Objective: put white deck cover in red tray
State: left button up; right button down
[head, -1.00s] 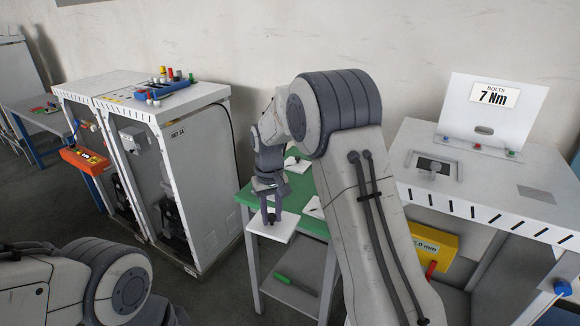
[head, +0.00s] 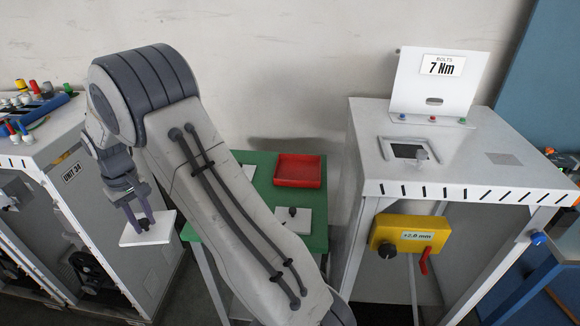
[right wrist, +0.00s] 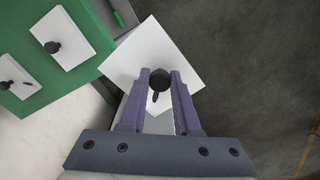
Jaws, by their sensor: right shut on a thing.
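A flat white deck cover (head: 136,236) with a black knob is held clear of the table, at the left in the head view. My right gripper (head: 146,224) is shut on its knob. In the right wrist view the white deck cover (right wrist: 140,52) lies beyond the fingers, with the black knob between the fingertips (right wrist: 160,80). The red tray (head: 299,172) sits on the green table (head: 262,164) near its back right, apart from the cover, and looks empty. My left gripper is not in view.
Another white cover with a black knob (head: 292,214) lies on the green table, in front of the tray. A further white piece there is partly hidden by my right arm. A grey station (head: 366,124) with a yellow box (head: 410,232) stands at the right.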

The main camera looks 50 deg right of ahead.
aim_at(298, 173)
jog(key=z, duration=0.4)
jog(key=i, duration=0.9)
jog(key=z, duration=0.5)
